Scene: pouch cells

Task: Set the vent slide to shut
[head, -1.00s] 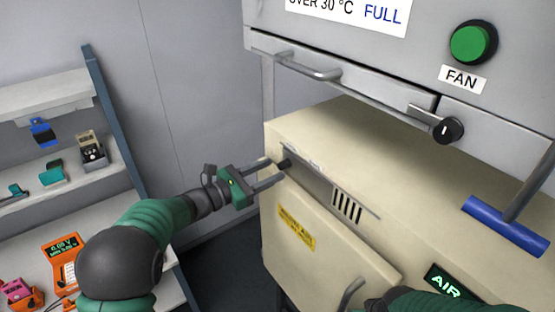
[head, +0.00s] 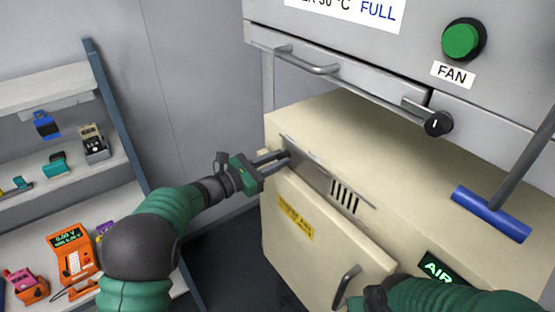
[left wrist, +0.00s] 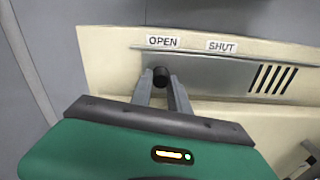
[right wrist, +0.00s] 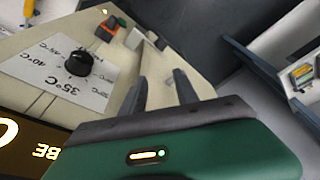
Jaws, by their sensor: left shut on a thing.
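The vent slide is a grey metal plate (left wrist: 210,75) on the upper front of the cream cabinet; it also shows in the head view (head: 318,175). Its black knob (left wrist: 161,74) stands at the left end, beneath the OPEN label (left wrist: 163,41). The SHUT label (left wrist: 222,46) is further right. My left gripper (left wrist: 161,88) is shut on the knob, one finger on each side; it also shows in the head view (head: 287,158), where it hides most of the knob. My right gripper (right wrist: 160,92) is open and empty; its fingers are hidden in the head view.
Vent slots (head: 345,197) lie right of the slide. Below is the cabinet door (head: 315,240) with a handle (head: 347,287). A grey hood with a long bar (head: 370,85) overhangs the cabinet top. Shelves (head: 60,170) stand at left.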

